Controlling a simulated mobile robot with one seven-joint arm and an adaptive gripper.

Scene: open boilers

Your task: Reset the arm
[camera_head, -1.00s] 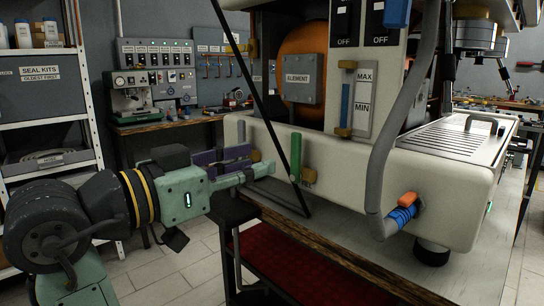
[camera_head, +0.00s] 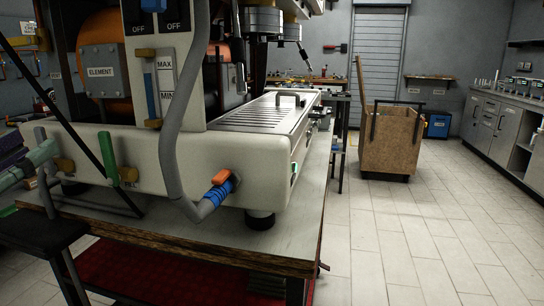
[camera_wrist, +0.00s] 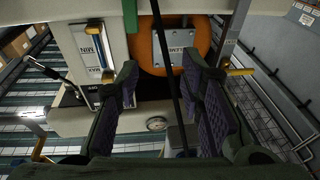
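My gripper (camera_wrist: 160,72) is open in the wrist view. Its two purple-padded fingers stand apart, and I see nothing gripped between them. Behind the gap are the orange boiler (camera_wrist: 202,37) and a thin black rod. In the head view, part of my gripper (camera_head: 30,162) shows at the left edge, near the front of the white machine (camera_head: 150,160). The rest of my arm is out of the frame. I cannot tell whether a finger touches the machine.
The machine stands on a workbench (camera_head: 290,232). A green lever (camera_head: 108,158), the black rod (camera_head: 62,120) and a grey hose (camera_head: 178,120) are at its front. A wooden cart (camera_head: 392,140) stands farther back. The tiled floor (camera_head: 420,235) at right is clear.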

